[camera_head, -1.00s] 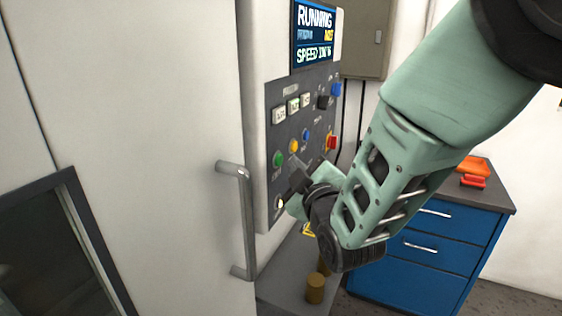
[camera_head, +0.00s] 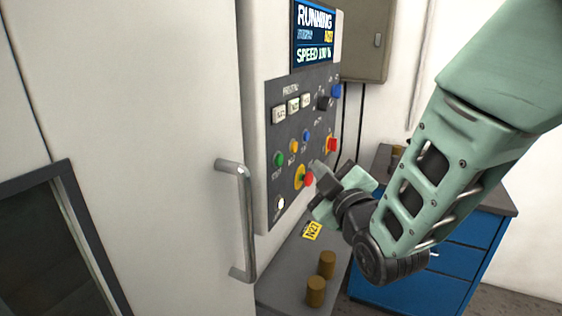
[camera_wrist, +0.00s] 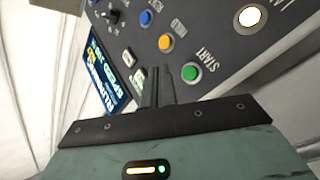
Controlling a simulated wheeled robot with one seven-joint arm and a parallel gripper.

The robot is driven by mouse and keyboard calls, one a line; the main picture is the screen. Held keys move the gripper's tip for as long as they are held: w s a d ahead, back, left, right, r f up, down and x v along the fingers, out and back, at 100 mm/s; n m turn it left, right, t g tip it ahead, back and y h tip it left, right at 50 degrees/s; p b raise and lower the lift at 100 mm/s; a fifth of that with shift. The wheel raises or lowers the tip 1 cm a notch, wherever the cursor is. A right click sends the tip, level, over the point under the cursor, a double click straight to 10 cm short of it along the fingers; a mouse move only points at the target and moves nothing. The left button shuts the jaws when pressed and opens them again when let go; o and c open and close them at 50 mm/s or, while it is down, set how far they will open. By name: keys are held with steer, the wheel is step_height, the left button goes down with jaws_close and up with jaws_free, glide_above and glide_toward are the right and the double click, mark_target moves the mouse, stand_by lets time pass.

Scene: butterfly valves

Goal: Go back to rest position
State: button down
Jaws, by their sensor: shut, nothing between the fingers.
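My gripper (camera_head: 316,168) is in front of the lower part of a dark control panel (camera_head: 270,205), apart from it as far as the head view shows. Its fingers are together and hold nothing; they also show in the wrist view (camera_wrist: 157,75). The panel carries a green start button (camera_head: 279,159), a yellow button (camera_head: 293,146), a blue button (camera_head: 306,136) and a red emergency button on a yellow ring (camera_head: 299,176). A lit white button (camera_head: 281,203) sits low on the panel. The screen (camera_head: 314,40) above reads RUNNING and SPEED 100 %.
A metal door handle (camera_head: 246,220) sticks out left of the panel. A blue drawer cabinet (camera_head: 470,255) stands at right, behind my arm.

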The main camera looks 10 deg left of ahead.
stand_by(0.4)
steer(key=s+d+f+m+g+h+b, duration=0.25)
steer(key=s+f+m+g, duration=0.25)
steer(key=s+f+g, duration=0.6)
steer(key=s+d+m+g+h, duration=0.1)
steer(key=s+d+g+h, duration=0.1)
steer(key=s, duration=0.7)
steer(key=s+d+g+h, duration=0.2)
steer(key=s+d+g, duration=0.2)
steer(key=s+d, duration=0.3)
steer(key=shift+s+d+r+m, duration=0.3)
steer(key=shift+s+m, duration=0.1)
steer(key=shift+s, duration=0.55)
steer(key=shift+h, duration=0.25)
stand_by(3.7)
